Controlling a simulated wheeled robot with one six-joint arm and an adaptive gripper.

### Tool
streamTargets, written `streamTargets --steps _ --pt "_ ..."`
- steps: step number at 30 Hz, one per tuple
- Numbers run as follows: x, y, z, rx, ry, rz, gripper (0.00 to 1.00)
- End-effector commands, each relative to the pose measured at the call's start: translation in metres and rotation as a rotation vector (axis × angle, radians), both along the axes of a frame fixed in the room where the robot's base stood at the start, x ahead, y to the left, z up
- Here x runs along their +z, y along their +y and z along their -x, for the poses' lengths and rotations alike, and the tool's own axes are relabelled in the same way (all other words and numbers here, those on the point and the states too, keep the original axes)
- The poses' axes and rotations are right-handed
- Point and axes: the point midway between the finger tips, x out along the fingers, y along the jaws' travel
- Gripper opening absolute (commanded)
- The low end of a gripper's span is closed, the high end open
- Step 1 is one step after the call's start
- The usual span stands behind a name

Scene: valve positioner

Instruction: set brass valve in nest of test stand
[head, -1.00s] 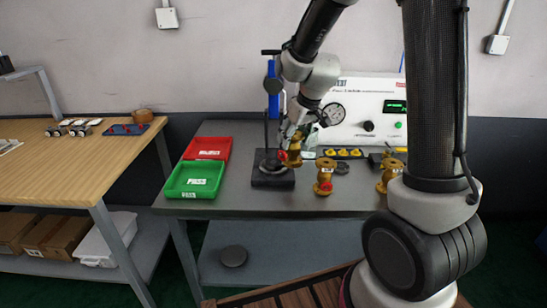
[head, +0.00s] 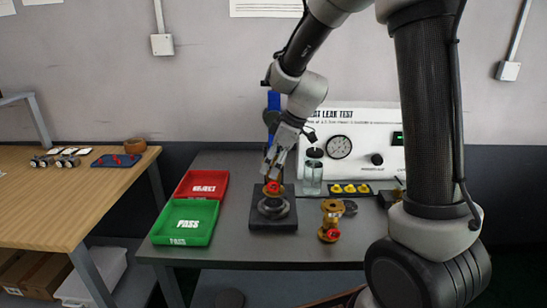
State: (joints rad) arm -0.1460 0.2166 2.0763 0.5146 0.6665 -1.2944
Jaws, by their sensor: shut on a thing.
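My gripper (head: 272,168) points down over the test stand and is shut on a brass valve (head: 274,189) with a red part. The fingers hide some of the valve. The valve is directly above, or at, the round grey nest (head: 274,208) on the stand's black base (head: 259,225). I cannot tell whether it touches the nest or how far it sits inside. A blue upright rises behind the gripper. Another brass valve (head: 331,212) with a red part stands on the grey table, right of the stand.
A green PASS tray (head: 184,240) and a red REJECT tray (head: 201,200) lie left of the stand. The white leak test panel (head: 365,165), a glass jar (head: 312,178) and yellow parts (head: 350,188) are behind right. A wooden bench (head: 75,205) is further left.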

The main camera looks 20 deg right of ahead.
Motion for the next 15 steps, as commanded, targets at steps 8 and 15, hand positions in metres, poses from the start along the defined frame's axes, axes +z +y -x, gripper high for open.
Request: streamTargets --steps 8,15 --pt "-0.028 0.000 0.000 -0.002 0.001 0.000 0.00" --pt "-0.038 0.000 -0.001 -0.002 -0.003 0.001 0.00"
